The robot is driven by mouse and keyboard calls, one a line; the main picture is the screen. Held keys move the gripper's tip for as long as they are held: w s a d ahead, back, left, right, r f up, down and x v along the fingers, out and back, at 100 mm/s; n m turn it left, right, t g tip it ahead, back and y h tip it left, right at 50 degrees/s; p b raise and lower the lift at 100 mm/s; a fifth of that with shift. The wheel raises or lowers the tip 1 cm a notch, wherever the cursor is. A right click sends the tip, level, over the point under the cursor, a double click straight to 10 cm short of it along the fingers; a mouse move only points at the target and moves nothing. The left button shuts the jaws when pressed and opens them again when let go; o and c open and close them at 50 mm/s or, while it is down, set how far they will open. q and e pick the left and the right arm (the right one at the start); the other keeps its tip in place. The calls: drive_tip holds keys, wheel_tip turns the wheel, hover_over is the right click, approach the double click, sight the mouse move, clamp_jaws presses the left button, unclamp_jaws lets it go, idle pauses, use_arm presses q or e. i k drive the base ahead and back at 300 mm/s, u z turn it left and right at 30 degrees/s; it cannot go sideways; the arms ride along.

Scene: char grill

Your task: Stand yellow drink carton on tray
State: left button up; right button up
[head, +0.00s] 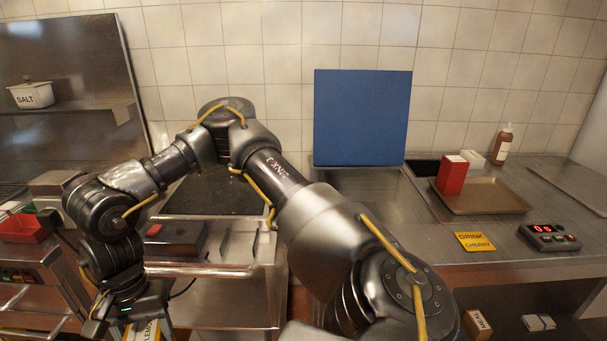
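The yellow drink carton (151,331), with a white label and dark lettering, shows only in part at the bottom left, cut off by the picture edge. My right gripper (130,310) points down right at its top. My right arm reaches up from the bottom middle and bends over to the left. The brown tray (485,205) lies on the right counter, with a red carton (452,174) standing at its back left. My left gripper is out of view.
A blue panel (362,118) stands upright behind the counter (375,190). A yellow sign (475,242) reading DRINK CHERRY and a timer (549,238) sit in front of the tray. A brown bottle (501,145) and a white block (472,158) stand behind it. The tray's front and right are bare.

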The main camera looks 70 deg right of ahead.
sight(496, 195)
drive_tip(key=u, duration=0.05)
drive_tip(key=k, duration=1.4)
drive_tip(key=z, duration=2.25)
drive_tip(key=i, duration=0.35)
drive_tip(key=u, duration=0.05)
